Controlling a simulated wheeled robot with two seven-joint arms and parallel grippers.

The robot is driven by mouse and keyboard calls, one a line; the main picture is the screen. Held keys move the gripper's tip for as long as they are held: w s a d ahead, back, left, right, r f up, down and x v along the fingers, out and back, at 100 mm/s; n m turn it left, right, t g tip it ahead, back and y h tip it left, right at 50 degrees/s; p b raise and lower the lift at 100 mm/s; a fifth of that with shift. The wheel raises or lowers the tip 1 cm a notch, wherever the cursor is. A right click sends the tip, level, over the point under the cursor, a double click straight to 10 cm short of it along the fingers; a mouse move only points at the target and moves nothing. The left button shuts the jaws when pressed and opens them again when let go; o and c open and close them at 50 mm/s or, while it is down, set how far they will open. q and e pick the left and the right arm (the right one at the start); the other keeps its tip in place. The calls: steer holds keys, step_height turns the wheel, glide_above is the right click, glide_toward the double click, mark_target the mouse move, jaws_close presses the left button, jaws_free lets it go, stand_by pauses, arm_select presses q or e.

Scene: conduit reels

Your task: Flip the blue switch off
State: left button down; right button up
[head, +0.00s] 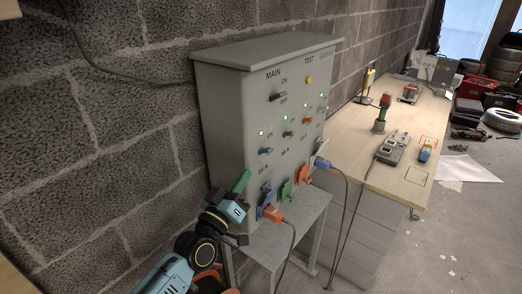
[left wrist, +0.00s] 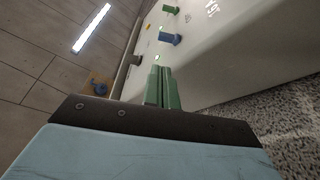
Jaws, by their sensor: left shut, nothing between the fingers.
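The blue switch (head: 266,151) is a short lever on the front of the grey panel box (head: 230,120), lowest in a slanting row of coloured switches. A lit green lamp (head: 261,132) sits just above it. In the left wrist view the blue switch (left wrist: 170,39) sticks out from the panel face, beyond my fingertips. My left gripper (head: 240,181) has green fingers, shut and empty, below and left of the blue switch in the head view. Its closed fingertips (left wrist: 163,78) point toward the panel and appear apart from the switch. My right gripper is not in view.
Green (head: 288,134) and red (head: 307,120) switches stand to the right of the blue one; a main switch (head: 278,96) is above. Plugs with cables, including an orange plug (head: 271,216), hang below. A wooden workbench (head: 345,140) with tools stands right.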

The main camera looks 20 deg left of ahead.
mark_target(261, 150)
arm_select(q)
steer(key=shift+w, duration=0.1)
steer(key=x, duration=0.9)
steer(key=shift+w+d+r+p, duration=0.15)
steer(key=shift+w+p, duration=0.2)
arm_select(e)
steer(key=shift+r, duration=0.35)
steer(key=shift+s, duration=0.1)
